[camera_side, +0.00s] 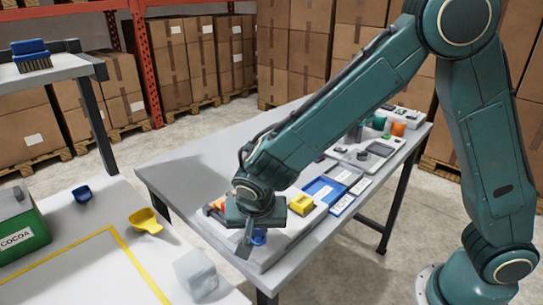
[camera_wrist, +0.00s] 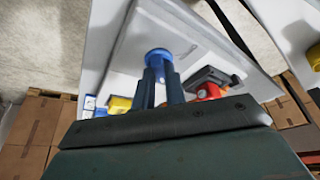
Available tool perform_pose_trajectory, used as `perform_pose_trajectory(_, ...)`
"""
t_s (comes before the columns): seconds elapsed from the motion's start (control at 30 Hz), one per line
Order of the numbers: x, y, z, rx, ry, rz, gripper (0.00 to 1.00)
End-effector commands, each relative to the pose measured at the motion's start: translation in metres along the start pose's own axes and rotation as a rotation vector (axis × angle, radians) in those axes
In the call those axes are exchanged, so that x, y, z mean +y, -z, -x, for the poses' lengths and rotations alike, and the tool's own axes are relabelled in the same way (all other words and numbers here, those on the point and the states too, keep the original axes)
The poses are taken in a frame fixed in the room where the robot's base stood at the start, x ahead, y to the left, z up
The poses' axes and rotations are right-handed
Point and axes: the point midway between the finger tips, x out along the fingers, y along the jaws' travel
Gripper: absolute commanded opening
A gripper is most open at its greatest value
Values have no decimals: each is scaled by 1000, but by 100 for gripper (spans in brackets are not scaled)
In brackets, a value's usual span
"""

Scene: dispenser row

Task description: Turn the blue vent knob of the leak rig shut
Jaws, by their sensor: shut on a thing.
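The blue vent knob (camera_side: 259,237) sits at the near end of the light grey leak rig (camera_side: 283,240) on the long table. In the wrist view the blue knob (camera_wrist: 158,54) shows as a round cap at the tips of my fingers. My gripper (camera_side: 249,240) points down at the knob and is shut on it; the wrist view also shows my gripper (camera_wrist: 160,72) with one finger on each side. The lower part of the knob is hidden by the fingers, and I cannot tell how far it is turned.
In the wrist view a red part (camera_wrist: 208,92) and a dark lever (camera_wrist: 212,76) stand to the right of the knob, and a yellow part (camera_wrist: 119,104) to the left. A blue tray (camera_side: 325,190) lies farther along the table. A yellow scoop (camera_side: 146,220) lies on the left table.

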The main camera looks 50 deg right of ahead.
Motion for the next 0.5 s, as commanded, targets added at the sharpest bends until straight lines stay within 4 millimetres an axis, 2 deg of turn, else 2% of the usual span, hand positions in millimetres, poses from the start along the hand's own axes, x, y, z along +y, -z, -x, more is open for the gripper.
perform_pose_trajectory(0.47,0,0,0,0,-9,-23,0)
perform_pose_trajectory(0.5,0,0,0,0,-9,-23,14)
